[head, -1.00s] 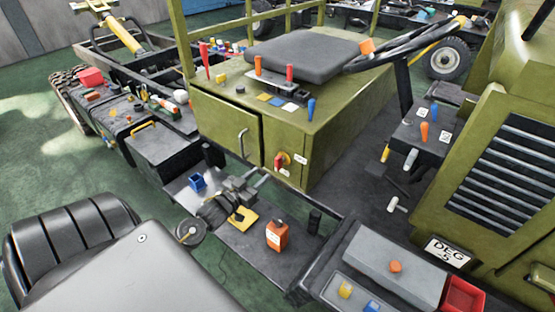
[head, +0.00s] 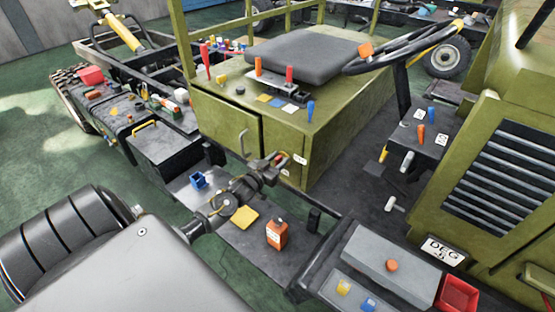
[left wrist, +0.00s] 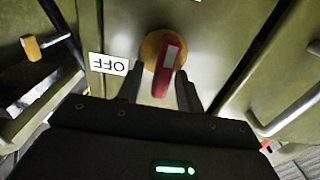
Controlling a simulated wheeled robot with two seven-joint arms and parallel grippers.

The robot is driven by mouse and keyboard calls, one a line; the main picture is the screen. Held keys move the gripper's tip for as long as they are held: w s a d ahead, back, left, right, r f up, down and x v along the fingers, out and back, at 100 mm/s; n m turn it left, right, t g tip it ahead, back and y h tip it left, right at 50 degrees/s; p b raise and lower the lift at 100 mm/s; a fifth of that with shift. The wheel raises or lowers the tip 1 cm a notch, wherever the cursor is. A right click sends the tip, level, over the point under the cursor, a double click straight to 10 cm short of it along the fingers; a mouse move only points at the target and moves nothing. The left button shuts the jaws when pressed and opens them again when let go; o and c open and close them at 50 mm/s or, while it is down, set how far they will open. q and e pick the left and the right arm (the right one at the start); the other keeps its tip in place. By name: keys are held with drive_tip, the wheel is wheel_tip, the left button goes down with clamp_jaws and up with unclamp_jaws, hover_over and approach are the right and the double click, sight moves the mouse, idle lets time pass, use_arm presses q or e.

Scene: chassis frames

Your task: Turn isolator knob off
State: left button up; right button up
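The isolator knob (left wrist: 164,72) has a red handle with a pale stripe on a round yellow base. It is mounted on the front of the olive green cabinet (head: 225,120). A white OFF label (left wrist: 109,64), upside down in the left wrist view, sits beside it. My left gripper (head: 274,161) is at the knob and mostly hides it in the head view. In the left wrist view its two fingers (left wrist: 157,92) stand apart, one on each side of the red handle, with gaps visible. My right gripper is not in view.
A metal door handle (head: 243,142) projects from the cabinet front, left of the knob. A steering wheel (head: 405,48) rises at right.

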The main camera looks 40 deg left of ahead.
use_arm(q)
drive_tip(key=shift+c, duration=0.2)
clamp_jaws()
drive_tip(key=shift+a+n, duration=0.1)
drive_tip(key=shift+n, duration=0.2)
drive_tip(key=n+p, duration=0.1)
drive_tip(key=n, duration=0.1)
drive_tip(key=shift+a+n, duration=0.2)
drive_tip(key=shift+n, duration=0.2)
drive_tip(key=n+p, duration=0.1)
drive_tip(key=n, duration=0.4)
drive_tip(key=shift+a+f+p, duration=0.15)
drive_tip(key=shift+a+p, duration=0.2)
drive_tip(key=shift+a, duration=0.05)
drive_tip(key=shift+a+f+n+p, duration=0.1)
drive_tip(key=shift+f+n+p, duration=0.25)
drive_tip(key=shift+n, duration=1.25)
drive_tip(key=shift+a+f+n+p, duration=0.15)
drive_tip(key=shift+n+p, duration=0.35)
drive_tip(key=shift+n, duration=1.1)
drive_tip(key=shift+f+n+p, duration=0.25)
drive_tip(key=shift+n+p, duration=0.2)
drive_tip(key=shift+n, duration=1.15)
